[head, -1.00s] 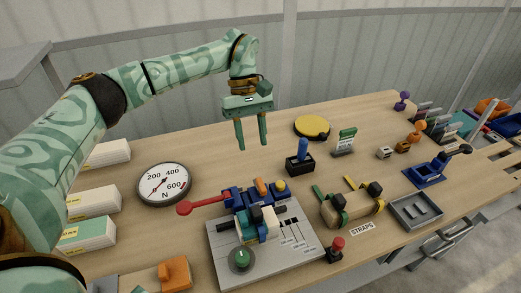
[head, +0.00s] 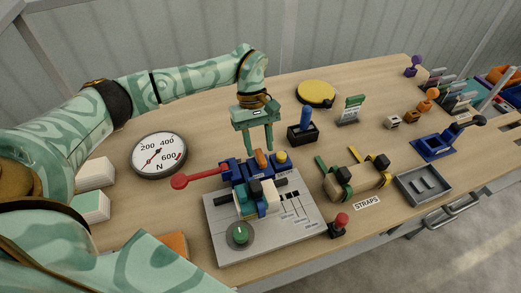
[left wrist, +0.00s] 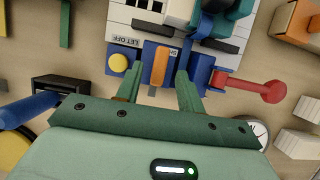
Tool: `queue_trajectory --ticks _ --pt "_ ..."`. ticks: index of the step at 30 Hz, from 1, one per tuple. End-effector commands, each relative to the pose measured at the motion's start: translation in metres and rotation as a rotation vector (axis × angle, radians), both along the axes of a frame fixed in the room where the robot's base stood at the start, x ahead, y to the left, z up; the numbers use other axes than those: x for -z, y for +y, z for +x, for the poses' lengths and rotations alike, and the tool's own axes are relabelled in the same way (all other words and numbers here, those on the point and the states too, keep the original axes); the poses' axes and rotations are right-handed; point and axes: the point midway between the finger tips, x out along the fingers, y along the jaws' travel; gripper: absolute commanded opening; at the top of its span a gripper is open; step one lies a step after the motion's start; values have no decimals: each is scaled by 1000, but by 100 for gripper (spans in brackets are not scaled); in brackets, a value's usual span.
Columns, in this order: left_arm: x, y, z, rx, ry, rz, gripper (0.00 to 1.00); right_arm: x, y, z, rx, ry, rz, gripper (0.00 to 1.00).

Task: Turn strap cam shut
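My left gripper (head: 259,148) points down over the back of the grey fixture, fingers apart and empty. In the left wrist view its open fingers (left wrist: 157,93) are on either side of the orange bar (left wrist: 160,66) on the blue block, which also shows in the head view (head: 261,158). I cannot tell whether the fingers touch it. The strap block (head: 361,181), a wooden piece behind the STRAPS label, carries a green strap (head: 321,163) and a yellow strap (head: 355,152), with dark cam buckles (head: 343,172). My right gripper is out of view.
The grey fixture plate (head: 262,240) bears a green knob (head: 239,233) and a red-ended lever (head: 180,182). A dial gauge (head: 158,155) is left of it. A blue-handled box (head: 302,133) is right of my gripper. A grey tray (head: 424,187) is at right.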

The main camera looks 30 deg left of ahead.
Motion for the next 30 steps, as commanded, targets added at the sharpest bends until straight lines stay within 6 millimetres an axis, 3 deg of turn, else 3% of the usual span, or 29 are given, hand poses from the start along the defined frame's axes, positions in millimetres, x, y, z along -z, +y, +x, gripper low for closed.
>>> queue_trajectory --ticks 6,14,15,19,30 --pt "19 -6 -5 1 0 -1 38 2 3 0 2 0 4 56" --pt "21 -7 -6 1 -1 0 38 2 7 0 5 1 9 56" --pt "21 -7 -6 1 -1 0 35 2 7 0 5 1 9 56" --pt "21 -7 -6 1 0 0 0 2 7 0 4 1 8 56" --pt "20 -6 -6 -31 1 -1 0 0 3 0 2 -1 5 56"
